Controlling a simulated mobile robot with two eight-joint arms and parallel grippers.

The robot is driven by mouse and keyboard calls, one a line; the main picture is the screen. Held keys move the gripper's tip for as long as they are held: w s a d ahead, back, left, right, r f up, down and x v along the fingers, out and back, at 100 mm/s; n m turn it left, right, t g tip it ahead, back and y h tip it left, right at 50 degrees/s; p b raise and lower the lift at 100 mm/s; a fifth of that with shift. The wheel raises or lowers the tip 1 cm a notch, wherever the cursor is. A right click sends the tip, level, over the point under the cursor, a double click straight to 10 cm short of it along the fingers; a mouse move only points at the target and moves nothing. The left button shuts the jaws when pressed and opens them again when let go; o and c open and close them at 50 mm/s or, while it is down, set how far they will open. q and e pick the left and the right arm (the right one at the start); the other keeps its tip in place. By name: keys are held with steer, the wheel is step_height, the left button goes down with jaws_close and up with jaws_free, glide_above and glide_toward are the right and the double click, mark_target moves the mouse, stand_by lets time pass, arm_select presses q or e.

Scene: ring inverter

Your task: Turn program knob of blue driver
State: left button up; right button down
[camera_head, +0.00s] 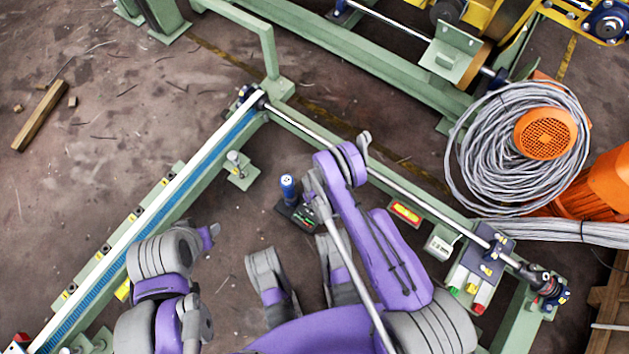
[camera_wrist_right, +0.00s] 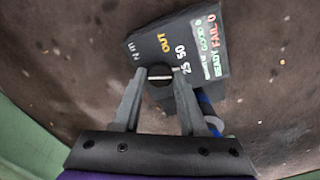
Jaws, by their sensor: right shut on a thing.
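The blue driver (camera_head: 288,185) stands upright with its dark base unit (camera_head: 297,214) on the floor inside the green frame. In the right wrist view the base unit (camera_wrist_right: 183,55) shows torque marks and coloured OUT, READY and FAIL lettering. The small black program knob (camera_wrist_right: 160,75) sits at its near edge, with part of the blue handle (camera_wrist_right: 207,108) below. My right gripper (camera_wrist_right: 160,80) is shut on the knob, one finger on each side. In the head view its tip is beside the base unit. My left gripper (camera_head: 212,234) is left of the driver, away from it; its jaw opening cannot be made out.
A green frame with a blue-white rail (camera_head: 160,210) runs along the left. A long metal shaft (camera_head: 400,185) crosses behind and right of my right arm. A grey cable coil (camera_head: 470,135) and an orange motor (camera_head: 610,180) lie at the right. The floor at upper left is mostly clear.

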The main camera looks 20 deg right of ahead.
steer(key=shift+n, duration=0.4)
steer(key=n, duration=0.3)
steer(key=shift+n, duration=2)
steer(key=shift+c, duration=2.3)
jaws_free()
